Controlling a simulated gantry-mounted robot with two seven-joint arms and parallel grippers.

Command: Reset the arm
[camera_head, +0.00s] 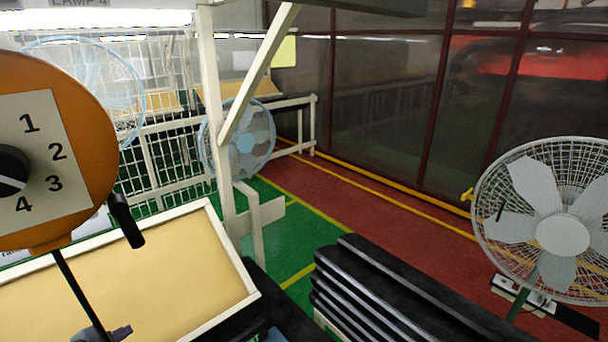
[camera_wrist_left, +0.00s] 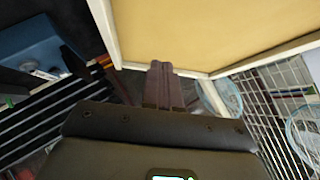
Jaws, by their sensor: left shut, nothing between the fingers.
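My left gripper (camera_wrist_left: 160,66) shows in the left wrist view with its two brownish fingers side by side, shut and empty. Its fingertips appear in front of the lower corner of a cream panel with a white frame (camera_wrist_left: 215,30); I cannot tell the gap. In the head view only a small dark purplish part of the left gripper (camera_head: 121,332) shows at the bottom left, over the framed cream panel (camera_head: 170,262). The rest of that arm is mostly out of frame. My right arm and gripper are not in view.
An orange round dial plate (camera_head: 85,105) numbered 1 to 4 stands close at left. Stacked black trim pieces (camera_head: 385,290) lie at bottom centre. A white post (camera_head: 213,110) rises behind. A fan (camera_head: 560,235) stands right. A blue bin (camera_wrist_left: 38,45) shows in the wrist view.

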